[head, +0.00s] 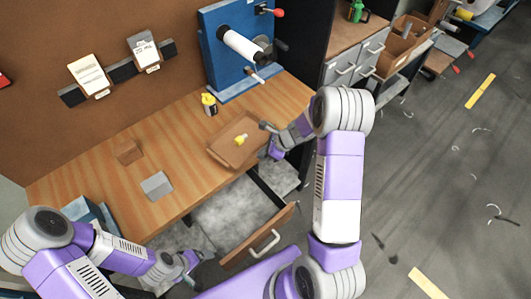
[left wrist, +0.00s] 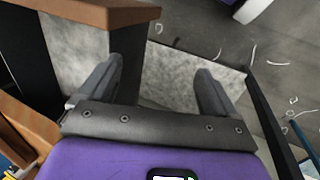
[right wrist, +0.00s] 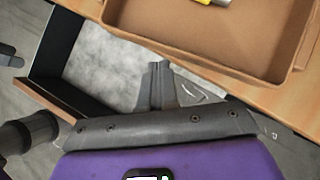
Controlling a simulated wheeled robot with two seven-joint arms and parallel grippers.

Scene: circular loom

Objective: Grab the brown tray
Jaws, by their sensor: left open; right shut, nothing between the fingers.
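The brown tray (head: 222,151) lies on the wooden table near its front edge, with a small yellow and white item (head: 240,139) in it. Its rim (right wrist: 255,78) also shows at the top right of the right wrist view. My right gripper (head: 268,143) is beside the tray's right side; in the right wrist view its fingers (right wrist: 158,70) are together with nothing between them, apart from the rim. My left gripper (head: 191,262) is low, in front of the table and away from the tray. In the left wrist view its fingers (left wrist: 160,75) are spread and empty.
An open drawer (head: 260,248) juts out below the table's front edge. A blue winding stand (head: 228,62), a yellow-black bottle (head: 209,104), a brown block (head: 128,151) and a grey block (head: 156,186) stand on the table (head: 180,140).

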